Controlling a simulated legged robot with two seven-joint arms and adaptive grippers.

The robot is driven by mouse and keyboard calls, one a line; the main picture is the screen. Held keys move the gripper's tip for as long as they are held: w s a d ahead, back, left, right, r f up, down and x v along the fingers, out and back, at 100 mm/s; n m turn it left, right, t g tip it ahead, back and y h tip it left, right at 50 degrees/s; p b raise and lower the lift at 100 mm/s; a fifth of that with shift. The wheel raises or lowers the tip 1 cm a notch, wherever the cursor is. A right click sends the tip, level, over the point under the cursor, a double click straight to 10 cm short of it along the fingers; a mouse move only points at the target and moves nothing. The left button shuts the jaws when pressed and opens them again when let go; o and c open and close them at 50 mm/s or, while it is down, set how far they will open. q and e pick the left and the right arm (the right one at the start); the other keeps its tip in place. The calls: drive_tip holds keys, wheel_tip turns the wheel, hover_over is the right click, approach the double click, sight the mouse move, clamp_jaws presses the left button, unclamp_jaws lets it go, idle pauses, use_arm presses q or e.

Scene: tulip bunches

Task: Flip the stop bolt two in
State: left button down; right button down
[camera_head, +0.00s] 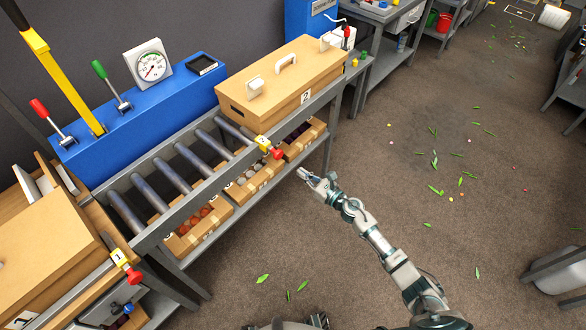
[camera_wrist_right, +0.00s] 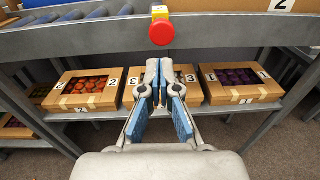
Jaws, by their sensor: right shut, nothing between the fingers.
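Stop bolt two (camera_head: 268,147) is a yellow block marked 2 with a red knob, on the front rail of the roller conveyor (camera_head: 172,175). Its red knob (camera_wrist_right: 162,32) faces me at the top middle of the right wrist view. My right gripper (camera_head: 303,174) is in front of the conveyor, to the right of the bolt and apart from it. In the right wrist view the gripper (camera_wrist_right: 161,75) is shut and empty, with its blue-padded fingers below the knob. My left gripper is not in view.
Stop bolt one (camera_head: 125,265) is on the rail at lower left. A lidded box marked 2 (camera_head: 280,85) stands on the conveyor's far end. Cartons (camera_head: 200,228) fill the shelf below. A blue console (camera_head: 130,110) with levers and gauge stands behind. The floor at right is open, with scattered leaves.

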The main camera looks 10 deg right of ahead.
drive_tip(key=v, duration=0.4)
drive_tip(key=shift+s+d+f, duration=0.15)
drive_tip(key=shift+d, duration=0.1)
drive_tip(key=shift+s+d, duration=0.1)
drive_tip(key=s+d+f+m+g+h, duration=0.1)
drive_tip(key=s+d+f+m+h, duration=0.2)
drive_tip(key=f+m, duration=0.5)
drive_tip(key=s+d+f+m+h, duration=0.2)
drive_tip(key=s+f+m+h, duration=0.15)
drive_tip(key=f+m, duration=0.45)
drive_tip(key=s+d+f+m+g+h, duration=0.1)
drive_tip(key=s+d+f+m+h, duration=0.2)
drive_tip(key=f+m, duration=0.5)
drive_tip(key=s+a+f+m+g, duration=0.2)
drive_tip(key=s+f+m+g, duration=0.3)
drive_tip(key=s, duration=1.1)
drive_tip(key=s+a+f+m+g, duration=0.2)
drive_tip(key=s+f+m+g, duration=0.3)
drive_tip(key=s+f+m, duration=0.7)
drive_tip(key=s+f, duration=0.3)
drive_tip(key=s, duration=0.1)
drive_tip(key=shift+s+g+h, duration=0.2)
drive_tip(key=shift+g+h, duration=0.15)
drive_tip(key=shift+g, duration=0.05)
drive_tip(key=shift+f, duration=0.15)
